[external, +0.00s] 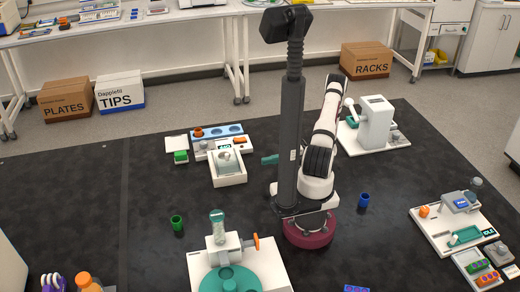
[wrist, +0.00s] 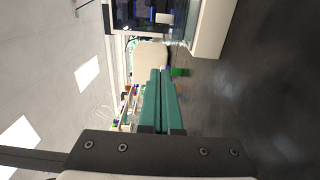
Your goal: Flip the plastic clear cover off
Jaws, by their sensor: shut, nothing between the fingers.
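A white bench device (external: 229,172) stands left of my arm, with a raised-rim tray and a small display; a greyish rounded piece shows inside its tray. I cannot clearly make out a clear plastic cover on it. A white body (wrist: 209,28), perhaps the device's edge, lies beyond the fingertips at the upper right.
A green cup (external: 177,224) and a blue cup (external: 364,200) stand on the black mat. A white station with a teal disc (external: 230,280) is in front, and another white machine (external: 376,122) is behind right.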

